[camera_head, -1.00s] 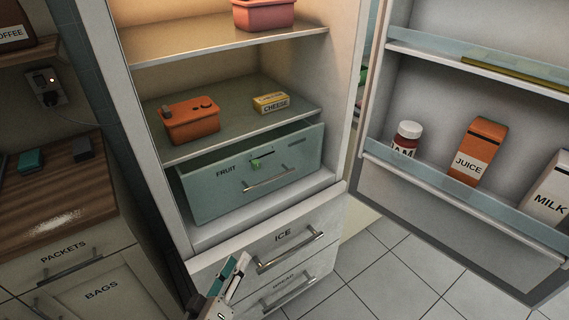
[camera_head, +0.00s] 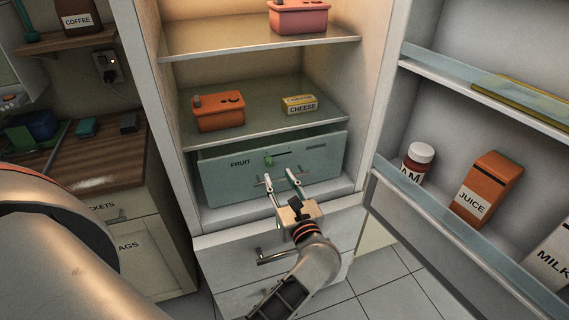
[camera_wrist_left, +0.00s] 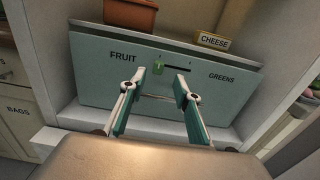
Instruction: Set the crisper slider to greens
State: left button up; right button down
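The crisper drawer (camera_head: 222,178) is pale teal, inside the open fridge below the lower shelf. Its front reads FRUIT at left and GREENS at right, clearest in the left wrist view (camera_wrist_left: 90,80). The green slider knob (camera_head: 269,160) sits at the left end of a dark slot, on the FRUIT side; it also shows in the left wrist view (camera_wrist_left: 158,68). My left gripper (camera_head: 279,178) is open and empty in front of the drawer, below the knob, its fingers (camera_wrist_left: 157,84) pointing at the drawer front around the handle's line. I cannot tell whether they touch it. My right gripper is not in view.
The drawer's bar handle (camera_wrist_left: 158,98) lies just below the slot. Above, the shelf holds an orange tub (camera_head: 218,112) and a cheese box (camera_head: 299,104). The open fridge door at right holds a jam jar (camera_head: 417,162), juice (camera_head: 486,188) and milk (camera_head: 553,258).

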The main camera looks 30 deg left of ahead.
aim_at(270, 163)
pick_arm(q)
jog(key=p+x, duration=0.1)
jog(key=x, duration=0.6)
jog(key=shift+w+a, duration=0.15)
jog(key=shift+a, duration=0.15)
grip_shut()
